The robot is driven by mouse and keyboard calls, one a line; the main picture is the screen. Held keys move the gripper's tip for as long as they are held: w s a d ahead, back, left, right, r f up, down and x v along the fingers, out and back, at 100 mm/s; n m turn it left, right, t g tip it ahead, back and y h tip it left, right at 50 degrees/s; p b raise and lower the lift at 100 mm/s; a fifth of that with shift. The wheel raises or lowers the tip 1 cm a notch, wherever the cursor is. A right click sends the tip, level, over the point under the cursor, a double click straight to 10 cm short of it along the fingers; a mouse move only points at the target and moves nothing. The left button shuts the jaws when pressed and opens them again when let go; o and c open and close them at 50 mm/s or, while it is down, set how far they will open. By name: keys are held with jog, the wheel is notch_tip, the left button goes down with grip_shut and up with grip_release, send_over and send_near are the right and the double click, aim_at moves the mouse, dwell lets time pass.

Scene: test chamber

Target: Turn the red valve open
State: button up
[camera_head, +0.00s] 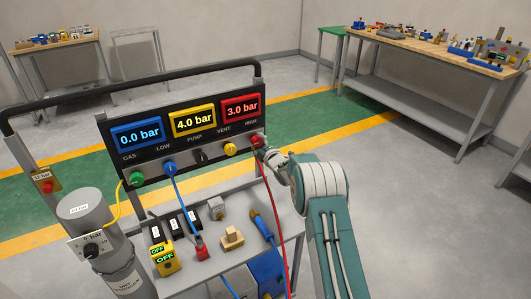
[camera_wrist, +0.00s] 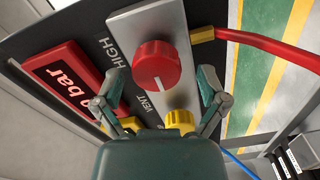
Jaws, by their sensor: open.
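The red valve is a round ribbed knob (camera_wrist: 157,66) with a white mark on its face, set on a grey plate below the word HIGH. In the wrist view my gripper (camera_wrist: 160,88) is open, with one finger on each side of the red knob in the picture. Gaps show between both fingers and the knob, and I see no contact. The red display (camera_head: 241,107) above reads 3.0 bar.
A yellow knob (camera_wrist: 180,119) sits close to the fingers, by the word VENT. A red hose (camera_wrist: 265,45) leaves the plate beside the red knob. The panel's blue display (camera_head: 138,134) reads 0.0 bar. Loose parts lie on the bench (camera_head: 205,270) below.

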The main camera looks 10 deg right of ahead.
jog(key=v, duration=1.1)
jog(key=shift+a, duration=0.1)
jog(key=s+r+m+g+h, duration=0.5)
jog(key=s+r+m, duration=0.5)
jog(key=s+r, duration=0.55)
jog(key=s+a+m+g, duration=0.1)
jog(key=s+m+g, duration=0.2)
jog(key=s, duration=1.3)
jog(key=s+a+r+m+g, duration=0.1)
jog(key=s+m, duration=0.4)
jog(key=s, duration=1)
jog(key=a+g, duration=0.1)
jog(key=g, duration=0.1)
jog(key=shift+s+a+m+g+h, duration=0.25)
jog(key=shift+s+m+g+h, duration=0.05)
jog(key=shift+s+m, duration=0.1)
jog(key=shift+w+r, duration=0.1)
jog(key=shift+r, duration=0.1)
dwell(1.4)
